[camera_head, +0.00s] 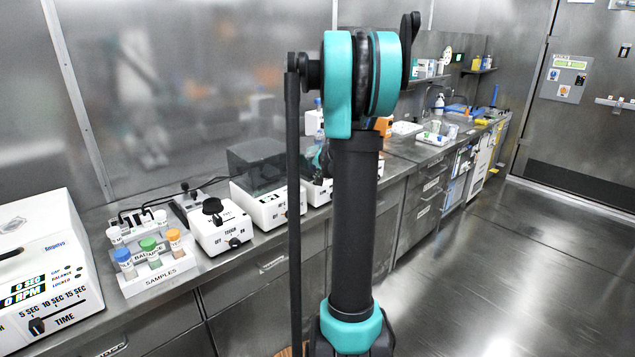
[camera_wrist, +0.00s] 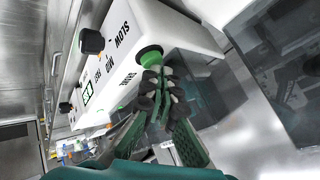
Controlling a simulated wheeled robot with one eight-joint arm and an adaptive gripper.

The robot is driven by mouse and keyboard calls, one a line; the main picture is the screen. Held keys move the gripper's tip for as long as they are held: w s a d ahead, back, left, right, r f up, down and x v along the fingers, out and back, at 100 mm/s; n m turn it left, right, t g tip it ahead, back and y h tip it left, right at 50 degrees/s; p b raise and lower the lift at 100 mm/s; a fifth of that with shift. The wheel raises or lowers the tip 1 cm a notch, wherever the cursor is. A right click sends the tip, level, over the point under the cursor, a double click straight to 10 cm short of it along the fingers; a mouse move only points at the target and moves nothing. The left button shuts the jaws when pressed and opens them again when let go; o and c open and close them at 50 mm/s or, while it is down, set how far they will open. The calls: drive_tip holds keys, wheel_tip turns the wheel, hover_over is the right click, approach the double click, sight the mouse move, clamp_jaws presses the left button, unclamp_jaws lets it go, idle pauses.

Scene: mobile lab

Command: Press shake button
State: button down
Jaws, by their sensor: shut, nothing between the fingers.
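In the wrist view a white device (camera_wrist: 175,30) carries the printed words SLOW, MID and FAST, black knobs (camera_wrist: 92,41) and a round green button (camera_wrist: 150,55). My gripper (camera_wrist: 155,75) is shut and empty, its fingertips right at the green button. They overlap its lower edge in the picture; I cannot tell whether they touch or press it. In the head view my arm hides most of the gripper and the device in front of it; only a part of a white device (camera_head: 318,192) shows beside the arm.
Along the bench stand a white centrifuge (camera_head: 45,260), a SAMPLES rack (camera_head: 162,276) with coloured caps, a small white device with a black knob (camera_head: 220,228) and a device with a dark clear lid (camera_head: 257,163). The floor (camera_head: 480,270) on the right is clear.

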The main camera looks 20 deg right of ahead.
drive_tip(key=shift+r, duration=0.55)
drive_tip(key=shift+r, duration=2.5)
drive_tip(key=s+a+f+n+g+y, duration=0.1)
drive_tip(key=s+a+f+n, duration=0.25)
drive_tip(key=s+a, duration=0.5)
drive_tip(key=s+a+f+n+g, duration=0.2)
drive_tip(key=s+a+f, duration=0.4)
drive_tip(key=s, duration=0.4)
drive_tip(key=s+a+f+n+g, duration=0.1)
drive_tip(key=s+a+f+n, duration=0.1)
drive_tip(key=s, duration=0.7)
drive_tip(key=s+a+f+n+g, duration=0.1)
drive_tip(key=s+a+f, duration=0.3)
drive_tip(key=s, duration=0.5)
wheel_tip(320, 180, down, 2)
drive_tip(key=shift+s+a+n, duration=0.2)
drive_tip(key=shift+s+n, duration=0.2)
drive_tip(key=shift+n, duration=0.25)
